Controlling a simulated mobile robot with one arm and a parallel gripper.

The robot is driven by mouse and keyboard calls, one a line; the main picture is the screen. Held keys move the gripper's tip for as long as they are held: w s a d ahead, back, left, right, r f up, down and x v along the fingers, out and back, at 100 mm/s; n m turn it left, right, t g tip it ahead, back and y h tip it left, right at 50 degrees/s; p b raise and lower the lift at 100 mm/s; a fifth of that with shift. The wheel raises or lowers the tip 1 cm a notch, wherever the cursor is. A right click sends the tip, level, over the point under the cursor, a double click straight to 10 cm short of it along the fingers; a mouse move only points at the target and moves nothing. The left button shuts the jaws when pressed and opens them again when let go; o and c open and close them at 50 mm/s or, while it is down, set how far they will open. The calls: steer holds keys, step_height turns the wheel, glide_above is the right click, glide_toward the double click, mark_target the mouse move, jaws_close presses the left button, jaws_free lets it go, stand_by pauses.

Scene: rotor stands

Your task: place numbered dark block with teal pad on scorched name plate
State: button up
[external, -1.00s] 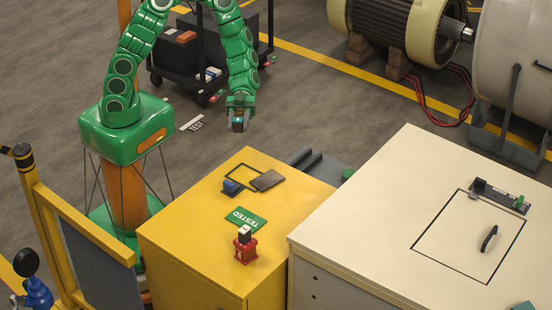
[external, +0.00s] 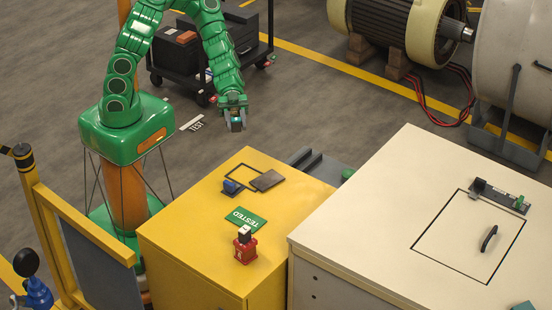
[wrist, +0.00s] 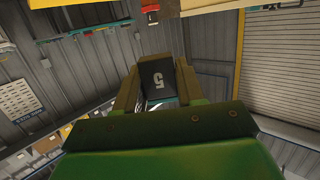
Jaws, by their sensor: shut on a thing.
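My gripper (external: 234,111) hangs in the air behind the yellow cabinet, shut on a dark block (external: 237,124). In the wrist view the dark block (wrist: 158,82) sits between the two fingers of my gripper (wrist: 157,88). It shows a white number 5, with a thin teal strip at its lower edge. A flat dark brown-grey plate (external: 267,180), possibly the scorched name plate, lies on the yellow cabinet top beside a black outlined square. The block is well above and behind this plate, apart from it.
On the yellow cabinet (external: 200,215) are a small blue thing (external: 231,187), a green TESTED sign (external: 245,218) and a red stand with a dark-and-white block (external: 245,245). A cream cabinet (external: 370,210) stands right, a black cart (external: 190,55) behind.

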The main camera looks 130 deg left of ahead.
steer(key=shift+w+a+f, duration=0.2)
steer(key=shift+w+f, duration=0.25)
steer(key=shift+w, duration=0.35)
steer(key=shift+w+f, duration=0.65)
steer(key=shift+w, duration=0.85)
glide_above(273, 174)
step_height(273, 174, down, 7)
steer(key=shift+d+f, duration=0.15)
steer(key=shift+f, duration=1.65)
steer(key=o, duration=1)
steer(key=shift+f, duration=0.1)
steer(key=shift+o, duration=0.2)
